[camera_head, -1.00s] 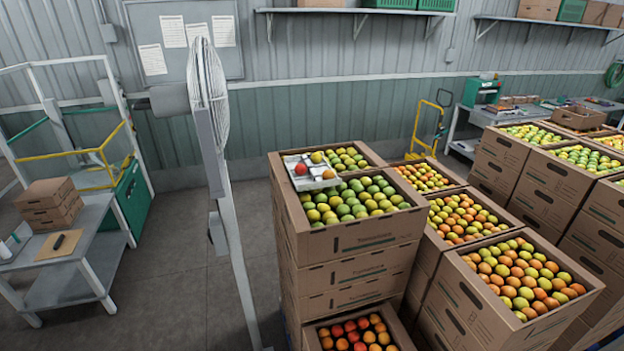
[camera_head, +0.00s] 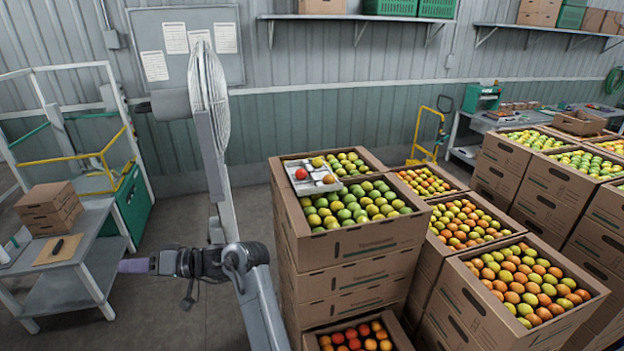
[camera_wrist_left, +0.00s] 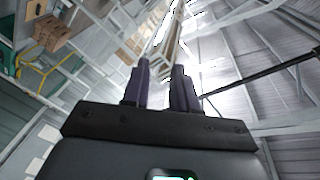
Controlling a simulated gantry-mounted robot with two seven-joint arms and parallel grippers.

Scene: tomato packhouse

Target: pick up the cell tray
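The cell tray (camera_head: 314,184) is a pale, shallow tray. It lies on the top left part of a cardboard box of fruit, in the head view. A red tomato (camera_head: 300,174) and an orange one (camera_head: 329,179) sit in it. My left gripper (camera_head: 128,266) is at the lower left of the head view, well away from the tray, with its purple fingers pointing left. The left wrist view shows its two fingers (camera_wrist_left: 160,75) apart with nothing between them; the tray is not visible there. My right gripper is not in view.
The box stack (camera_head: 350,271) under the tray holds green and yellow fruit. More full boxes (camera_head: 530,322) stand to the right. A tall fan (camera_head: 207,95) is left of the stack. A grey table (camera_head: 75,285) with small cartons (camera_head: 50,205) stands at the left; open floor lies between.

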